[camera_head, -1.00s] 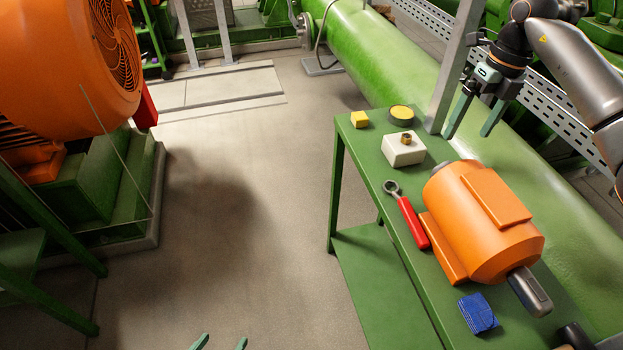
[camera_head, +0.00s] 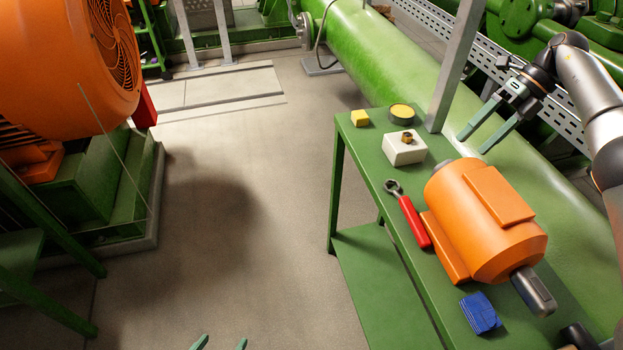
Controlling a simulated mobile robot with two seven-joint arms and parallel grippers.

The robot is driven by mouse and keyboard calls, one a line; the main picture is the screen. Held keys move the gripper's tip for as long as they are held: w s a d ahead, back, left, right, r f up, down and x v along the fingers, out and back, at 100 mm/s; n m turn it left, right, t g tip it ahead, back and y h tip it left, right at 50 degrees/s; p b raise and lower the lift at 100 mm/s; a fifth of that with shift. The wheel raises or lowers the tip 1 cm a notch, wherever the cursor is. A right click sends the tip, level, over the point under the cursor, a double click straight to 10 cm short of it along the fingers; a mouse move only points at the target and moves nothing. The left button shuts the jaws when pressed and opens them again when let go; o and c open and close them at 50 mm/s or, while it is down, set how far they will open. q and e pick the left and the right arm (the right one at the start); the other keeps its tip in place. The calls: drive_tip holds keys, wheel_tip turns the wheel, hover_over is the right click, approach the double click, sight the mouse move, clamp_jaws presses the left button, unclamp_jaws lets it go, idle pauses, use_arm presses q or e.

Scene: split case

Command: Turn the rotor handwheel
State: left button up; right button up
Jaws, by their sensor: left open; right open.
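I cannot make out a rotor handwheel for certain in this view. An orange motor (camera_head: 478,220) with a grey shaft end (camera_head: 533,290) lies on the green table (camera_head: 375,165). My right gripper (camera_head: 473,145) is open and empty, above and behind the motor, in front of the green cylinder. Its fingers point down and left. My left gripper (camera_head: 220,342) shows only its two fingertips at the bottom edge. They are apart with nothing visible between them, over the floor left of the table.
On the table are a red-handled wrench (camera_head: 413,221), a white box (camera_head: 404,148) with a brass nut, a yellow block (camera_head: 359,118), a round yellow-topped item (camera_head: 402,112) and a blue cloth (camera_head: 480,313). A large orange machine (camera_head: 70,60) stands left. The middle floor is clear.

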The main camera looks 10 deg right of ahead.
sight(449, 160)
drive_tip(key=p+x, duration=0.1)
drive_tip(key=x, duration=0.6)
drive_tip(key=shift+f, duration=0.3)
drive_tip(key=h+p, duration=0.1)
drive_tip(key=p, duration=0.1)
drive_tip(key=h+p, duration=0.1)
drive_tip(key=p, duration=0.1)
drive_tip(key=a+h+p, duration=0.1)
drive_tip(key=shift+r+t+p, duration=0.3)
drive_tip(key=shift+p, duration=0.1)
drive_tip(key=h+p, duration=0.2)
drive_tip(key=h, duration=0.1)
drive_tip(key=shift+a, duration=0.35)
drive_tip(key=shift+r+h, duration=0.2)
drive_tip(key=shift+h, duration=0.3)
wheel_tip(449, 160, up, 12)
drive_tip(key=b, duration=0.2)
drive_tip(key=s+a+f+y, duration=0.1)
drive_tip(key=a+y, duration=0.3)
drive_tip(key=a, duration=0.6)
drive_tip(key=s+a+f+y, duration=0.2)
drive_tip(key=a+f+y, duration=0.2)
drive_tip(key=a, duration=0.6)
drive_tip(key=s+a+f+t+y, duration=0.1)
drive_tip(key=a+y, duration=0.4)
drive_tip(key=a, duration=0.5)
drive_tip(key=shift+s+f+y+p, duration=0.3)
drive_tip(key=shift+f+y, duration=0.1)
drive_tip(key=shift+f, duration=0.35)
